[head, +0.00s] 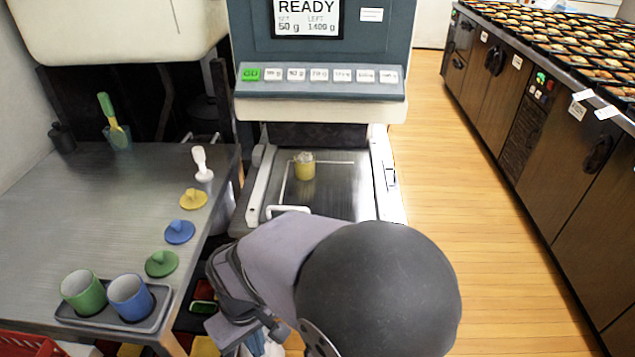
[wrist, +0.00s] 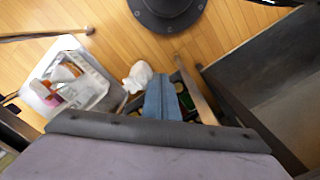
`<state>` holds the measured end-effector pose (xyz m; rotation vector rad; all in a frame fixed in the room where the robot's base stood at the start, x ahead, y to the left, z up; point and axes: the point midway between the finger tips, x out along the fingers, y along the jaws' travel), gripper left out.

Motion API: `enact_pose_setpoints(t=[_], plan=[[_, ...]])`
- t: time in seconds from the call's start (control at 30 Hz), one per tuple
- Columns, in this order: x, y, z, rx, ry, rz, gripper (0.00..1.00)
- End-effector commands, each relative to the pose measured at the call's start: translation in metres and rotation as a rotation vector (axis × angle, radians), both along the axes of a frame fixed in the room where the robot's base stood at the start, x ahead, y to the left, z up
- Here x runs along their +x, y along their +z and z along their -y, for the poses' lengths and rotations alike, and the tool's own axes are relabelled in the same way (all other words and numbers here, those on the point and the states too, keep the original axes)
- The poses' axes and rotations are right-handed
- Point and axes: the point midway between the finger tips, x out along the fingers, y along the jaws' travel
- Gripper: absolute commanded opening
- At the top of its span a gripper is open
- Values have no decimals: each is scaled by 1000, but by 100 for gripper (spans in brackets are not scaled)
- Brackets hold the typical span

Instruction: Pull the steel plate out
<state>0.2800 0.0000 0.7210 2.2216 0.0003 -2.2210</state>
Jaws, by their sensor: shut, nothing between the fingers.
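The steel plate (head: 334,200) lies flat inside the machine's lower bay, between two pale side rails. A white handle (head: 288,210) is at its front edge, partly behind my arm. A yellow cup (head: 304,168) with pale contents stands upright on the plate. My gripper points down in front of the machine, low beside the table. Its blue fingers (wrist: 161,84) are shut and empty in the wrist view. They are apart from the handle. The plate does not show in the wrist view, and my arm hides the plate's front right part in the head view.
The machine's screen (head: 307,16) reads READY above a button row (head: 320,75). The left table (head: 90,200) holds yellow, blue and green lids and a tray (head: 115,318) with green and blue cups. Dark cabinets (head: 540,110) stand right. Wooden floor (head: 450,150) between is clear.

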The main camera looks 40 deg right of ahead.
Motion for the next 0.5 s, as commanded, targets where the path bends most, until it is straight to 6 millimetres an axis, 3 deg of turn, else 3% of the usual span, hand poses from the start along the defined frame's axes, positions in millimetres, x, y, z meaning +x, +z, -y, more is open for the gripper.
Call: enact_pose_setpoints(t=[0.33,0.47,0.5], plan=[[0,0,0,0,0,0,0],[0,3,1,0,-6,0,29],[0,5,3,0,-12,0,29]])
